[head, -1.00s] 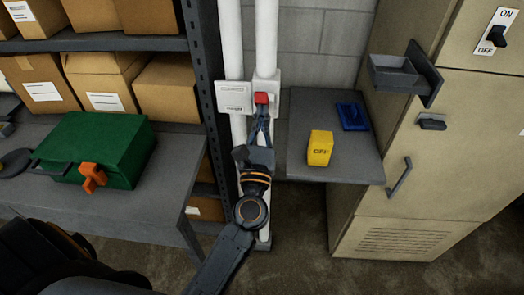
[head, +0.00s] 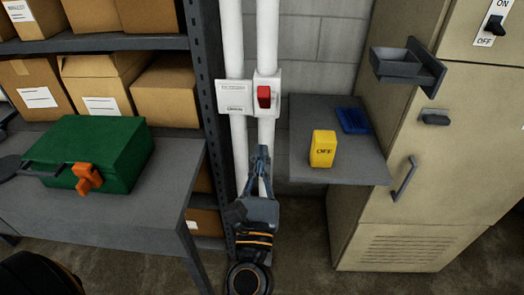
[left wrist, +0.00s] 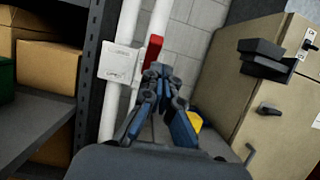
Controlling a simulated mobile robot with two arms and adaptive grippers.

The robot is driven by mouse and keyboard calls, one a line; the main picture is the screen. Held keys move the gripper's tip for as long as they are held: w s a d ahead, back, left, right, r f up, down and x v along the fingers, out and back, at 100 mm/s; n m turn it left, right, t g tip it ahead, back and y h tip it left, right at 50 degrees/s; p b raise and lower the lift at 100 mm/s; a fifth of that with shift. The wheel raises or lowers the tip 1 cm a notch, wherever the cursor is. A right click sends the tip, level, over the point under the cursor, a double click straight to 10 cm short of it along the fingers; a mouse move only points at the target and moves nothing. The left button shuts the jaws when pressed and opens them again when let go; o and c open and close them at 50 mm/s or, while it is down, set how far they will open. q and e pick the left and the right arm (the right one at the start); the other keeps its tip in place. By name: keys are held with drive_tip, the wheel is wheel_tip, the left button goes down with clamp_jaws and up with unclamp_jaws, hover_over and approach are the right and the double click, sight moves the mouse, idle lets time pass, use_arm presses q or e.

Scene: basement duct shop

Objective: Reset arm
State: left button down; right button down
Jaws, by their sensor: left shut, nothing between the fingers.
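My left gripper (head: 261,155) is shut and empty, in front of the white pipes (head: 267,45) and below a red switch (head: 264,97) on a white box. A gap shows between the fingertips and the switch in the head view. In the left wrist view the gripper (left wrist: 163,72) points up toward the red switch (left wrist: 153,50), and its fingers cover part of the pipe. My right gripper is not in view.
A grey shelf (head: 310,174) at the right holds a yellow block (head: 323,149) marked OFF and a blue tray (head: 352,118). A beige cabinet (head: 440,185) stands further right. A green case (head: 105,150) with an orange latch sits on the left table (head: 150,206).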

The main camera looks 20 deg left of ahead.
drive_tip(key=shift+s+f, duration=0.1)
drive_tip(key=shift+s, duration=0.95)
